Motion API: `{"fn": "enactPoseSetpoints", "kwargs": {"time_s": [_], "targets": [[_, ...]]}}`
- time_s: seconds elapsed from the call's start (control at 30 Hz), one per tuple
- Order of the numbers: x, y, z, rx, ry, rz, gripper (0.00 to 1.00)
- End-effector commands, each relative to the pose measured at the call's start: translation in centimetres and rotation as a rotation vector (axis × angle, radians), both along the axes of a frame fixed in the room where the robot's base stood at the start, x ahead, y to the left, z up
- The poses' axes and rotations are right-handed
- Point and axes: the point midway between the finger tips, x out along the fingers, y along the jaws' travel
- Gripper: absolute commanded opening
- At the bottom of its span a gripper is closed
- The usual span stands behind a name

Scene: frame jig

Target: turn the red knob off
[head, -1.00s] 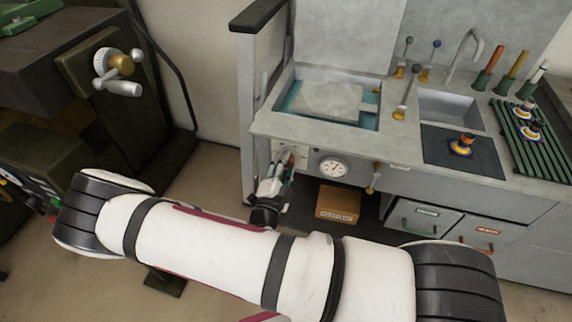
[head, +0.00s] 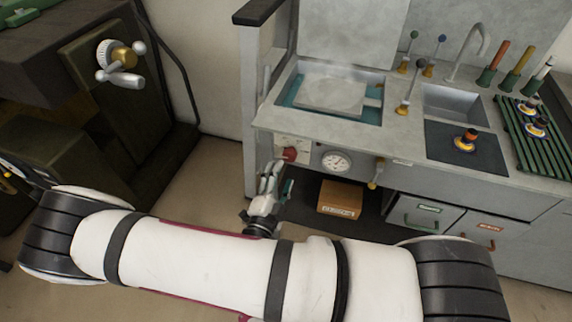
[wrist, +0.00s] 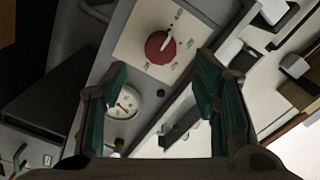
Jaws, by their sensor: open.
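The red knob (head: 290,154) sits on a pale plate on the front panel of the grey bench, left of the round gauge. In the wrist view the red knob (wrist: 160,48) is fully visible on its marked plate (wrist: 182,22), with a pale pointer line running up and to the right. My gripper (head: 272,172) is in front of and just below the knob in the head view. In the wrist view my gripper (wrist: 160,85) has its green-padded fingers spread apart and empty, with the knob beyond the tips. No contact with the knob shows.
A round gauge (head: 336,161) is right of the knob, and a brass-coloured handle (head: 376,173) juts from the panel further right. A cardboard box (head: 340,199) sits on the shelf below. A dark machine with a crank (head: 120,64) stands at left, with open floor between.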

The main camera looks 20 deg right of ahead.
Motion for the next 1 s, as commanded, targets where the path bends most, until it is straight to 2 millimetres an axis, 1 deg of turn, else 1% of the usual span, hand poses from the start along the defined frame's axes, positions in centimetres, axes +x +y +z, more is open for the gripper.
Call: {"fn": "enactPoseSetpoints", "kwargs": {"time_s": [0.03,0.1,0.3,0.47,1.0], "targets": [[-0.8,0.7,0.0,0.001,0.001,0.003,0.54],[-1.8,1.4,0.0,0.000,0.001,0.003,0.54],[-3.6,2.7,0.0,0.000,0.000,0.001,0.54],[-4.0,2.9,0.0,0.000,0.000,0.000,0.54],[-4.0,2.8,0.2,0.010,-0.006,-0.009,0.54]]}}
